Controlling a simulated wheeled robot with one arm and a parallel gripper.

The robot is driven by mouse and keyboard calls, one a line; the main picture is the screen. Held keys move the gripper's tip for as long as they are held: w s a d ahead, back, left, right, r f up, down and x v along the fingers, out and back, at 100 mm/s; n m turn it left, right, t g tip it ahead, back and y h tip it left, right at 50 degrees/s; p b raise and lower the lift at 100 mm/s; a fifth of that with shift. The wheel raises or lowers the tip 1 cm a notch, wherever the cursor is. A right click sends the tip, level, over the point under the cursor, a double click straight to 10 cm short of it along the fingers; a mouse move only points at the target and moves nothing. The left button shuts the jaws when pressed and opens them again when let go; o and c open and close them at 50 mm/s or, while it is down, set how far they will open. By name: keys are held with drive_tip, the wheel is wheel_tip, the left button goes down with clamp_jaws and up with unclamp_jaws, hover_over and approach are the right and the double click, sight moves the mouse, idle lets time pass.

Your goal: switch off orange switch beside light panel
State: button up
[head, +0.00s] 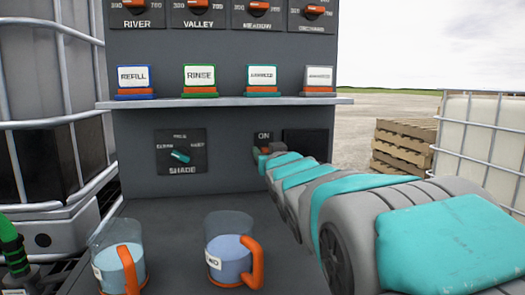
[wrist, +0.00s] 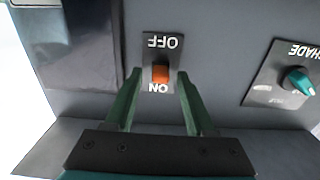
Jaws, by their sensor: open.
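The orange switch (wrist: 160,72) sits on a small dark plate marked OFF and ON, which appears upside down in the wrist view. Its orange part lies nearer the ON word than the OFF word. My gripper (wrist: 159,76) is open and empty, with one green finger on each side of the switch; I cannot tell if they touch the panel. In the head view, my gripper (head: 268,152) hides most of the switch, and the ON word shows above it. A dark, unlit panel (head: 308,140) is right of the switch, and it also shows in the wrist view (wrist: 85,45).
The SHADE knob (head: 180,156) is left of the switch. A shelf (head: 225,102) with several labelled orange-based blocks runs above. Two cups (head: 120,260) (head: 228,250) with orange handles stand on the counter (head: 180,225). Pallets (head: 402,145) and white tanks (head: 480,135) stand beyond.

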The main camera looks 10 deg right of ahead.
drive_tip(key=shift+w, duration=0.2)
drive_tip(key=shift+c, duration=0.2)
clamp_jaws()
